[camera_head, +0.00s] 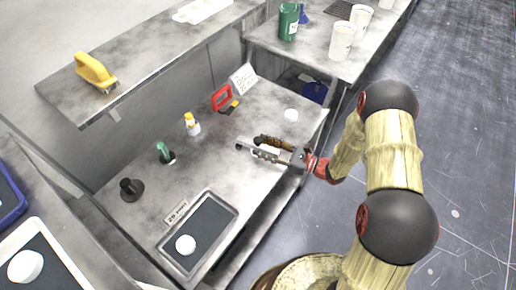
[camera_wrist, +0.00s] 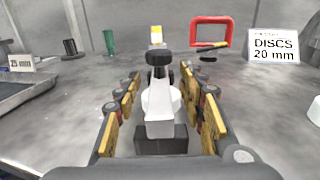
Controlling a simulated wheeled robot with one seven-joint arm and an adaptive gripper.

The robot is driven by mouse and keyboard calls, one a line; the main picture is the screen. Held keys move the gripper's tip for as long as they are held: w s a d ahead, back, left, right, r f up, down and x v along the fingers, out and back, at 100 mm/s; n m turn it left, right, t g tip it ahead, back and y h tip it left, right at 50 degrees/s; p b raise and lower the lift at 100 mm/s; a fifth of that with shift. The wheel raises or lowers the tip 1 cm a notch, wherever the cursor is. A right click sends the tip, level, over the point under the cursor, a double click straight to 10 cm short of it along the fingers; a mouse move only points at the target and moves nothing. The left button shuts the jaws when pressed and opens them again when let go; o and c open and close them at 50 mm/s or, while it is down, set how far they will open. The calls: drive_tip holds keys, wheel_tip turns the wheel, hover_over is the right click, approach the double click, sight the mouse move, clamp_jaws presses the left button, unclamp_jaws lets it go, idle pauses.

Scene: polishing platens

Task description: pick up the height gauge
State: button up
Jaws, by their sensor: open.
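The height gauge (camera_wrist: 160,102) appears to be the pale grey-white piece with a black knob on top, seen in the wrist view. It sits between the fingers of my gripper (camera_wrist: 160,90), above a dark block. I cannot tell if the dark block belongs to it. My gripper is open, with the yellow-padded fingers on either side of the piece and a gap at the left. In the head view my gripper (camera_head: 262,149) is low over the metal bench, pointing left. The gauge is small and mostly hidden by the fingers there.
On the bench (camera_head: 140,222) stand a black object (camera_head: 130,190), a green one (camera_head: 164,153), a yellow-capped bottle (camera_head: 192,125), a red frame (camera_head: 221,98) and a sign (camera_head: 243,79). A white disc (camera_head: 291,115) lies beyond my gripper. A dark tray (camera_head: 165,250) lies in front.

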drive_tip(key=shift+w+a, duration=0.1)
drive_tip(key=shift+a, duration=0.1)
drive_tip(key=shift+c, duration=0.9)
drive_tip(key=c, duration=0.7)
clamp_jaws()
